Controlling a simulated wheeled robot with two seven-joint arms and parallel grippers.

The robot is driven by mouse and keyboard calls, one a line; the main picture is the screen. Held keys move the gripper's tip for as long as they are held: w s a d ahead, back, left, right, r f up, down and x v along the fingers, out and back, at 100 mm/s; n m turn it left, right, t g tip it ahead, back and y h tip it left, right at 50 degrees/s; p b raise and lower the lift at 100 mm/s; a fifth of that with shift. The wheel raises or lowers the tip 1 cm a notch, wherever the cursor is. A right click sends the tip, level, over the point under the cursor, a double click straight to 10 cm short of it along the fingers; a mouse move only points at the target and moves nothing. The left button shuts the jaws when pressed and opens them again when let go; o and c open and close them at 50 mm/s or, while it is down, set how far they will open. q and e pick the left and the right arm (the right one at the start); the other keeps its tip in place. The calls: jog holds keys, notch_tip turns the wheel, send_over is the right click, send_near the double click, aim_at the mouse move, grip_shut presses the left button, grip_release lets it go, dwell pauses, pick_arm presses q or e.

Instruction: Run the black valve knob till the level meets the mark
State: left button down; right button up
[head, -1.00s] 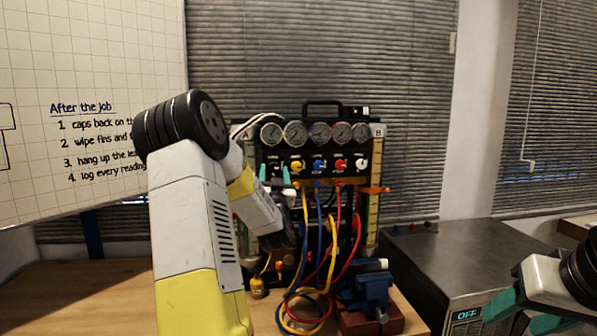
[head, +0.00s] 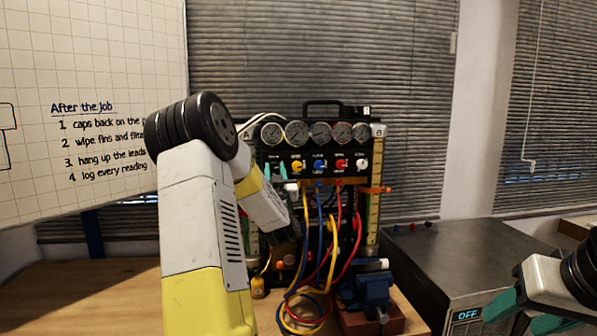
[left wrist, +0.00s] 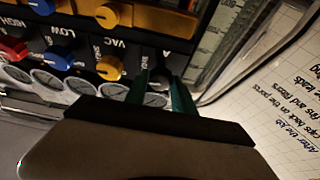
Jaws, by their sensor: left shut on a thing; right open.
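My left gripper (head: 276,171) is at the left end of the knob row on the gauge rig's black panel (head: 330,178). Its teal fingers are shut on the black valve knob, which they mostly hide. Column B (head: 373,222) at the right has an orange marker (head: 374,189). Column A at the left is mostly behind my arm; its scale shows in the left wrist view (left wrist: 213,40). I cannot read the levels. My right gripper (head: 520,312) is open, empty, at lower right.
Yellow, blue, red and white knobs sit close to the right of my left gripper. Round gauges (head: 320,133) are above. Yellow, blue and red hoses (head: 329,265) hang below. A blue vise (head: 367,287) and a grey metal box (head: 440,265) stand to the right.

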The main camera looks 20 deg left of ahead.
pick_arm(q)
jog(key=n+g+y, duration=0.1)
jog(key=n, duration=0.1)
jog(key=n+g+y, duration=0.1)
jog(key=n, duration=0.2)
jog(key=shift+d, duration=0.1)
jog(key=c, duration=1.1)
grip_release()
jog(key=shift+o, duration=0.2)
jog(key=v, duration=0.7)
jog(key=shift+s+d+f, duration=0.2)
jog(key=shift+s, duration=0.05)
